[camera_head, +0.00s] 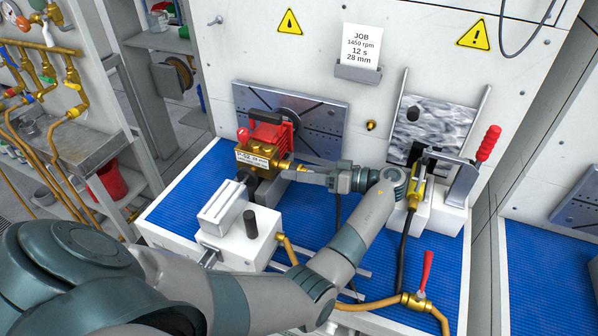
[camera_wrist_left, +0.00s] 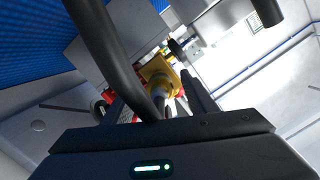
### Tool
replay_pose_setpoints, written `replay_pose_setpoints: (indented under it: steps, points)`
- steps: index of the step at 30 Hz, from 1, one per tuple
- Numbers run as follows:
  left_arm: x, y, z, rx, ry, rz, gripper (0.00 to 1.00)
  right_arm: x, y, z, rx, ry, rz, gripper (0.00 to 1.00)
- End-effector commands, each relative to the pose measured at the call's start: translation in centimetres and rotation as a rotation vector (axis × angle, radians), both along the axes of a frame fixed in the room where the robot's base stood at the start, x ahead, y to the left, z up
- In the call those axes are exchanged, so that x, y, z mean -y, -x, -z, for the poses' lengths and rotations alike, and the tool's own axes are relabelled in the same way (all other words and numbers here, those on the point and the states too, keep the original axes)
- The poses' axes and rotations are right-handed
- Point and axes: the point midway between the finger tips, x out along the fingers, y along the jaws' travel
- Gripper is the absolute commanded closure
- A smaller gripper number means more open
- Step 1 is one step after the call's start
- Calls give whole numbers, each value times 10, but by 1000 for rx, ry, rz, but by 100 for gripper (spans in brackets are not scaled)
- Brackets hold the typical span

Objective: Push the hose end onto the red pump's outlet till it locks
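In the left wrist view the pump's yellow brass part (camera_wrist_left: 158,74) is just ahead of my left gripper (camera_wrist_left: 160,98). A black hose (camera_wrist_left: 112,55) curves down across that view and comes in between the fingers. It also hangs below the gripper in the head view (camera_head: 338,212). The fingers partly hide the hose end, so I cannot tell whether they grip it or whether it touches the outlet. My right gripper is out of view.
A white block fixture (camera_head: 240,232) with a black knob stands in front of the pump. A slotted grey plate (camera_head: 325,120) is on the wall behind. A red-handled clamp (camera_head: 488,143) stands at right, and a red-levered brass valve (camera_head: 424,275) at front right.

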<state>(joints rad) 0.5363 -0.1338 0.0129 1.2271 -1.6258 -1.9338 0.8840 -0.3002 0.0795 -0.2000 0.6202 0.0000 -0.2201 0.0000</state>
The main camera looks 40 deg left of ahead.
Motion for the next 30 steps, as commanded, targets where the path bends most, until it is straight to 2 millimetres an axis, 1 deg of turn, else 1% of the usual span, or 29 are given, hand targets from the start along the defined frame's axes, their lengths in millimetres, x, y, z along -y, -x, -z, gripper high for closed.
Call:
replay_pose_setpoints:
  steps: [4, 8, 11, 21, 25, 30]
  points:
    - [1, 0, 1, -1, 1, 0, 48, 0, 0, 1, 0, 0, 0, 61]
    - [8, -3, 1, 0, 2, 0, 48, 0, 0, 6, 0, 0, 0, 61]
    - [17, -6, 2, 0, 2, 0, 48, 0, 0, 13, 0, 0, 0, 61]
    - [60, -20, -5, 1, 2, 1, 48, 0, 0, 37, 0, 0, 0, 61]
    - [69, -22, -8, 0, 0, 1, 48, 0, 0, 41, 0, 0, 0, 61]
    - [72, -23, -10, 0, 0, 0, 48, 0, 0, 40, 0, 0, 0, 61]
